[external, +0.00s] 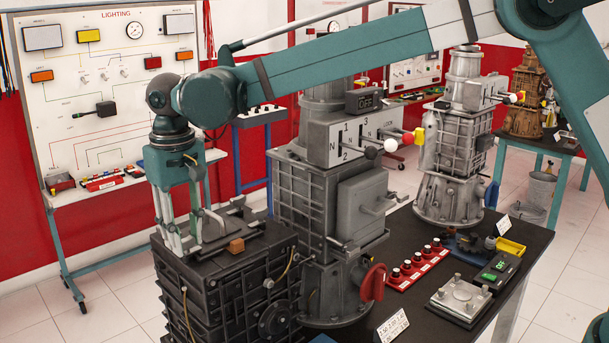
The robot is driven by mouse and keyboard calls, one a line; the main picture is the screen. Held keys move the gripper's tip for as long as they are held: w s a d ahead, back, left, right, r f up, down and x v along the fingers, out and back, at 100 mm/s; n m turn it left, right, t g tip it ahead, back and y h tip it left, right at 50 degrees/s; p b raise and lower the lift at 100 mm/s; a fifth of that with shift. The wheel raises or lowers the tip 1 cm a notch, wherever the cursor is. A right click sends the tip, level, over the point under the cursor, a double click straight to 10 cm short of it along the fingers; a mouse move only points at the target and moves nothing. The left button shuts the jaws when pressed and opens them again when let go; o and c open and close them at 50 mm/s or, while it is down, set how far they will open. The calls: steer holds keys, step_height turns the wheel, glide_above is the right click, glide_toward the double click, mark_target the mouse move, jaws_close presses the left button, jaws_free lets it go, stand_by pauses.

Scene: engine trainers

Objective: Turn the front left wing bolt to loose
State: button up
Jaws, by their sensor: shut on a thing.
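My gripper (181,243) points straight down over the left part of the top of a dark ribbed engine housing (225,285). Its fingers are shut on a small part at the housing's top, which looks like the front left wing bolt. The fingers hide that bolt, so its angle cannot be told. A raised dark cover (226,228) lies on the housing top beside the fingers. A small orange-brown block (236,245) sits to the right of the gripper. No other wing bolt shows clearly.
A tall grey gearbox (330,190) with shift levers stands close to the right of my gripper. A red handle (373,283), a red switch strip (416,266) and a metal plate (458,300) are further right on the black table (510,243). A lighting board (105,80) stands behind.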

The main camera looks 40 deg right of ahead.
steer(key=shift+n, duration=0.4)
steer(key=n+b, duration=0.1)
steer(key=n, duration=0.3)
steer(key=n+b, duration=0.1)
steer(key=n, duration=0.4)
steer(key=shift+n, duration=0.4)
steer(key=n+b, duration=0.1)
steer(key=n, duration=0.5)
steer(key=shift+n, duration=0.3)
steer(key=o, duration=0.9)
steer(key=shift+r, duration=0.15)
